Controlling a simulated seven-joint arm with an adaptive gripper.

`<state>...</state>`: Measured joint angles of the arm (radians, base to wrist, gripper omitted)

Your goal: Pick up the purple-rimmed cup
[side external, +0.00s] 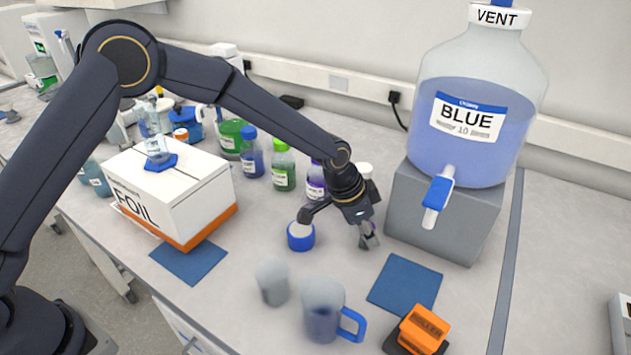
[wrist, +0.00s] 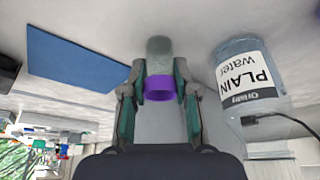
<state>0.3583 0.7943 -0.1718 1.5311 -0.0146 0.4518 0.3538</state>
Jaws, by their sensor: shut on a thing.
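The purple-rimmed cup (wrist: 160,52) is a small grey translucent cup, seen between my fingers in the wrist view. Its purple rim lies nearest my palm, and its body extends away past the fingertips. My gripper (wrist: 159,78) is shut on it, with one finger on each side. In the side view my gripper (side external: 366,226) points down at the bench, in front of the grey block. The cup shows there only as a small grey shape (side external: 369,242) at the fingertips. Whether its base touches the bench is hard to tell.
A large blue-liquid jug (side external: 470,110) stands on a grey block (side external: 440,220) to the right. A plain-water bottle (wrist: 250,75) is beside my fingers.

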